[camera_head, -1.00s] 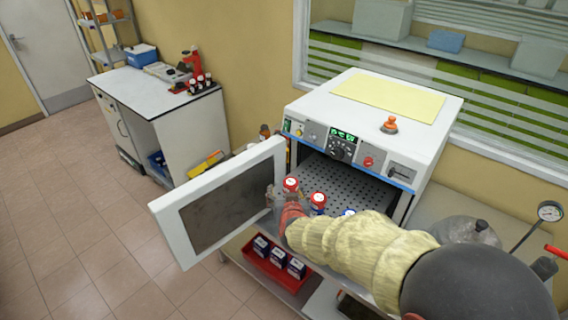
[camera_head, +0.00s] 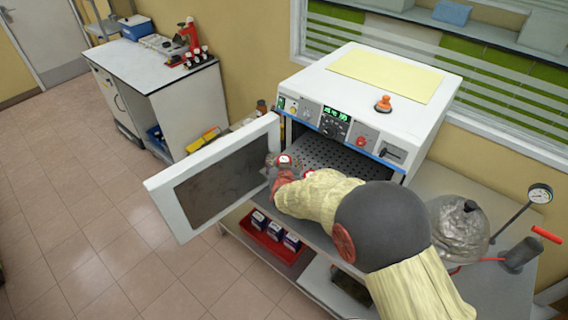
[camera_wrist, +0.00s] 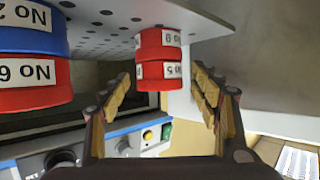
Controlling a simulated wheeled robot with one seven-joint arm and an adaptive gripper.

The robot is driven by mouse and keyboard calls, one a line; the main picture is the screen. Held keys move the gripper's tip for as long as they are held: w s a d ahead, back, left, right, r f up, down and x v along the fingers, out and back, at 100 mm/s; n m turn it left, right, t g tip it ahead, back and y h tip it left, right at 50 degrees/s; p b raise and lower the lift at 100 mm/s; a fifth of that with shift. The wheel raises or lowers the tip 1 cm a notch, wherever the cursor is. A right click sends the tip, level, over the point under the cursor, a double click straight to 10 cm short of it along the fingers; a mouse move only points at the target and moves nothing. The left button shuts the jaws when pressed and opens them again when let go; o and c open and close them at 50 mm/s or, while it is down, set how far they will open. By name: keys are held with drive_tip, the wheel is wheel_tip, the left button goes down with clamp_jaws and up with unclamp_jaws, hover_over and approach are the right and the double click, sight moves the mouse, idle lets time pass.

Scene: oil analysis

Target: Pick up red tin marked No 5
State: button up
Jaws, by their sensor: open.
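In the wrist view, which looks upside down, two red tins stand one on the other. The tin marked No 5 (camera_wrist: 158,74) is nearest my gripper; the other red tin's label (camera_wrist: 158,42) is hard to read. My gripper (camera_wrist: 163,84) is open, with a finger on each side of the No 5 tin's line, and the tin is not visibly gripped. To the left stand a red tin marked No 6 (camera_wrist: 35,88) and a blue tin marked No 2 (camera_wrist: 30,28). In the head view, a white-topped red tin (camera_head: 285,160) shows by my gripper (camera_head: 276,165), partly hidden by my arm.
The tins stand on a perforated shelf (camera_head: 325,152) of the white oven (camera_head: 365,85). Its open door (camera_head: 220,180) stands left of my gripper. A red tray (camera_head: 262,246) with boxes is below. A glass-like vessel (camera_head: 458,235) and a gauge (camera_head: 540,194) are at right.

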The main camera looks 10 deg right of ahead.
drive_tip(key=shift+w, duration=0.15)
drive_tip(key=shift+c, duration=0.9)
drive_tip(key=c, duration=1.1)
